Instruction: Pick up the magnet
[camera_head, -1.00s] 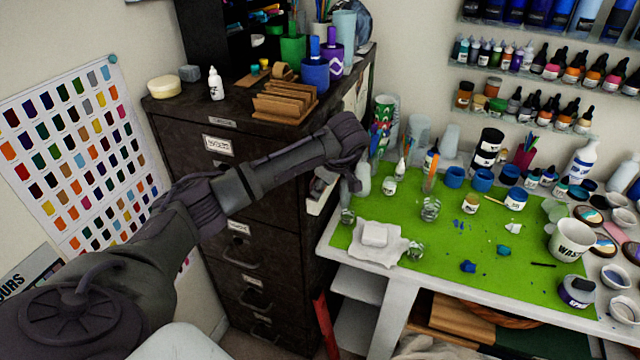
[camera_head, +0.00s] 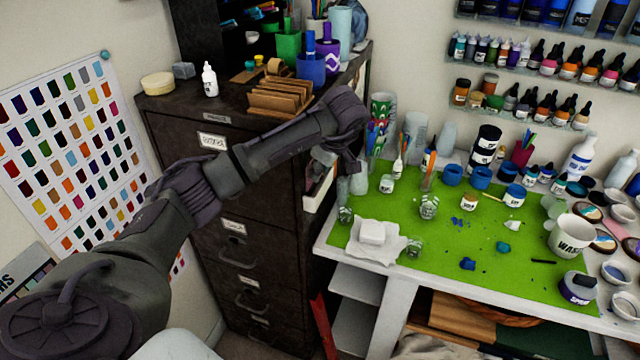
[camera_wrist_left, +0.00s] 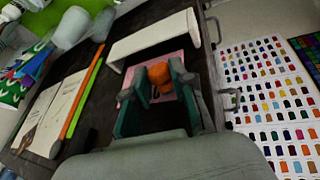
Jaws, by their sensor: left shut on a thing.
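My left gripper (camera_head: 328,165) is at the right side of the dark filing cabinet (camera_head: 228,168), beside the near left edge of the worktable. In the left wrist view, the fingers of my left gripper (camera_wrist_left: 156,90) are shut on a small orange thing (camera_wrist_left: 159,74), apparently the magnet. A pink sheet (camera_wrist_left: 172,70) on the cabinet side lies behind it. I cannot tell whether the magnet still touches the sheet. The magnet is hidden behind the gripper in the head view. My right gripper is not in view.
A white holder (camera_wrist_left: 155,38) is on the cabinet side, close to the fingers. Paper sheets (camera_wrist_left: 52,112) and green and orange strips are beside the gripper. The green mat (camera_head: 455,245) on the table holds several jars, cups and a wax-like white block (camera_head: 372,231).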

